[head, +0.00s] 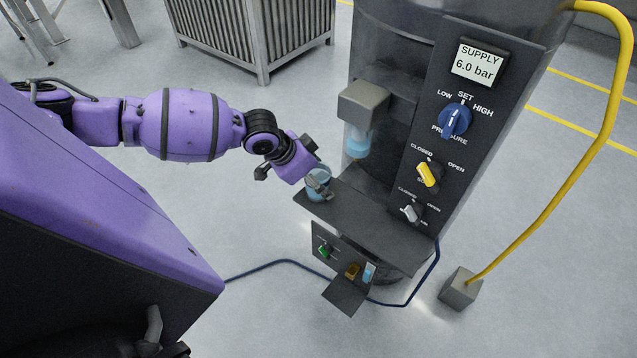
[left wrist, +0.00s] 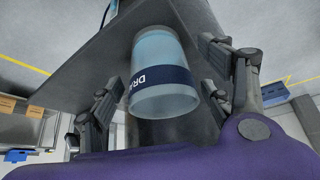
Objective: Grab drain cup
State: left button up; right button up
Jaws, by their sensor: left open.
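The drain cup (head: 318,186) is a translucent light blue cup at the left end of the machine's dark shelf. In the left wrist view the cup (left wrist: 161,72) shows a dark blue band with part of the lettering "DRA". My left gripper (head: 314,178) is at the cup. In the left wrist view its fingers (left wrist: 160,95) are open, one on each side of the cup, with visible gaps between them and the cup. My right gripper cannot be made out in these views.
The dark shelf (head: 375,222) juts from the piston filler (head: 470,110). A grey block with a blue bowl (head: 358,142) hangs above the shelf. A lower panel (head: 340,255) carries a green knob. A yellow hose (head: 560,205) runs at right. Open floor lies left of the shelf.

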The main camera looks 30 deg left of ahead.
pick_arm(q)
jog(key=shift+w+d+f, duration=0.1)
jog(key=shift+w+f, duration=0.1)
jog(key=shift+f, duration=0.2)
pick_arm(e)
jog(key=shift+w+d+r, duration=0.15)
jog(key=shift+w+d, duration=0.05)
jog(key=shift+d, duration=0.05)
pick_arm(q)
jog(key=c, duration=1.3)
pick_arm(e)
jog(key=shift+a, duration=0.25)
